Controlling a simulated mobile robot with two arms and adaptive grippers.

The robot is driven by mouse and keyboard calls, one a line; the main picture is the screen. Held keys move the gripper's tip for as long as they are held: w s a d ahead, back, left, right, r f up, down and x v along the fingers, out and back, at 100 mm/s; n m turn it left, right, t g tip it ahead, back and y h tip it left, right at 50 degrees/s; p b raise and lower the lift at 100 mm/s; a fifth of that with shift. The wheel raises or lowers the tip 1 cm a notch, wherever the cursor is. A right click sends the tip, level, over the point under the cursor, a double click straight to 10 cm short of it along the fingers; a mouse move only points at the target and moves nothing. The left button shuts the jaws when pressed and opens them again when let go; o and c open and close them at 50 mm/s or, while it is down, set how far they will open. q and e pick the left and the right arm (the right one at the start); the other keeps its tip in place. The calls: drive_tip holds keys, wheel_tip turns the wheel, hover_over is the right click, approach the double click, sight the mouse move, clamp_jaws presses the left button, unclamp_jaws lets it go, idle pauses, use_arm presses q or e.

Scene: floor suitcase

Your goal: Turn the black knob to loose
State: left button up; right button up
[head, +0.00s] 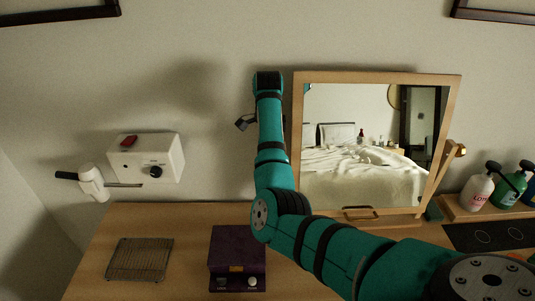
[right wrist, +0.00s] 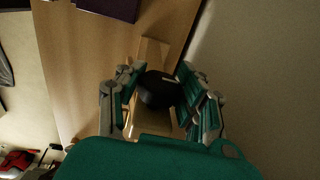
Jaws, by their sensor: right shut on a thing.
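The black knob (right wrist: 157,88) shows in the right wrist view, with a light pointer line on it, in front of a pale wooden part. My right gripper (right wrist: 160,93) has its fingers on both sides of the knob and is shut on it. In the head view my right arm reaches up to the left side of the wood-framed mirror (head: 378,77), which stands tilted on the wooden table. The arm hides the knob and most of the gripper there. My left gripper is in neither view.
A white wall box (head: 136,150) with a red switch and another dark dial (head: 155,172) is at the left. A wire rack (head: 139,260) and a purple device (head: 238,257) sit on the table. Several bottles (head: 477,191) stand at the right.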

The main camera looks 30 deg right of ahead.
drive_tip(key=shift+d+r, duration=0.1)
idle(0.3)
drive_tip(key=o, duration=1.2)
drive_tip(key=shift+r, duration=0.1)
wheel_tip(320, 180, up, 10)
drive_tip(key=shift+r, duration=0.85)
drive_tip(key=shift+s, duration=0.1)
